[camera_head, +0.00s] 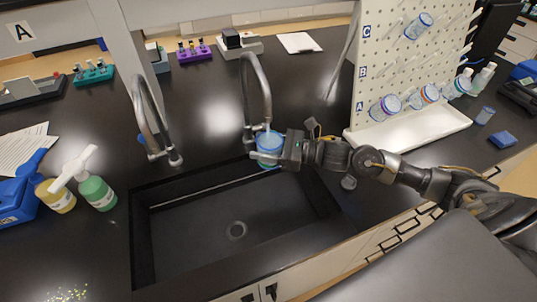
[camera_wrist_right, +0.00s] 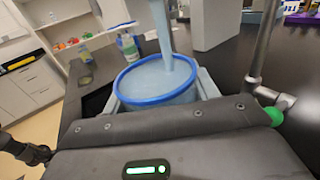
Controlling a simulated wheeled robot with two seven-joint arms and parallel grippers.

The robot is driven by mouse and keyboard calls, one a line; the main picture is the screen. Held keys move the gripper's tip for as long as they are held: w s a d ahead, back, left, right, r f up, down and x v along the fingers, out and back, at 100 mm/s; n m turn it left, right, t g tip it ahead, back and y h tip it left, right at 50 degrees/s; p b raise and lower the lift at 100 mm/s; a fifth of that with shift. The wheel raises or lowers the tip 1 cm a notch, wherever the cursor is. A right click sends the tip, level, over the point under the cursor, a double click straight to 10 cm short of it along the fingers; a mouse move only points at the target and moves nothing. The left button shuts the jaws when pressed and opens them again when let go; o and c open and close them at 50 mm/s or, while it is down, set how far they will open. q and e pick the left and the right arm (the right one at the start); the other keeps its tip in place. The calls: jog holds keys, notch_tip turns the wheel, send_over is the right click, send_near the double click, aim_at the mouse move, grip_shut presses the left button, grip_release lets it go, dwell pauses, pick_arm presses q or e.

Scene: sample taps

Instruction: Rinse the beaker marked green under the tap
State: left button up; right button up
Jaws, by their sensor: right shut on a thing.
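My right gripper (camera_head: 268,157) is shut on a clear beaker (camera_head: 269,139) and holds it upright below the spout of the right-hand tap (camera_head: 258,85), over the sink's back edge. The beaker has a blue rim; a greenish tint shows lower down, but I cannot read its mark. In the right wrist view, a stream of water (camera_wrist_right: 165,35) falls into the beaker (camera_wrist_right: 158,82), between the gripper's fingers (camera_wrist_right: 160,92). Water appears to stand high in it. A green knob (camera_wrist_right: 275,116) sits near the tap post. My left gripper is not in view.
The black sink (camera_head: 235,205) lies below, with a second tap (camera_head: 150,115) to the left. A pegboard (camera_head: 398,60) with several beakers stands at the right above a white tray (camera_head: 420,131). Bottles (camera_head: 97,192) stand left of the sink.

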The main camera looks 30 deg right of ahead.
jog(key=s, duration=0.6)
jog(key=shift+s+a+b, duration=0.2)
jog(key=shift+s+b, duration=0.15)
jog(key=shift+s, duration=0.05)
jog(key=shift+r, duration=0.1)
jog(key=s+r, duration=0.3)
jog(key=s, duration=0.4)
jog(key=shift+a+p, duration=0.2)
jog(key=shift+p, duration=0.15)
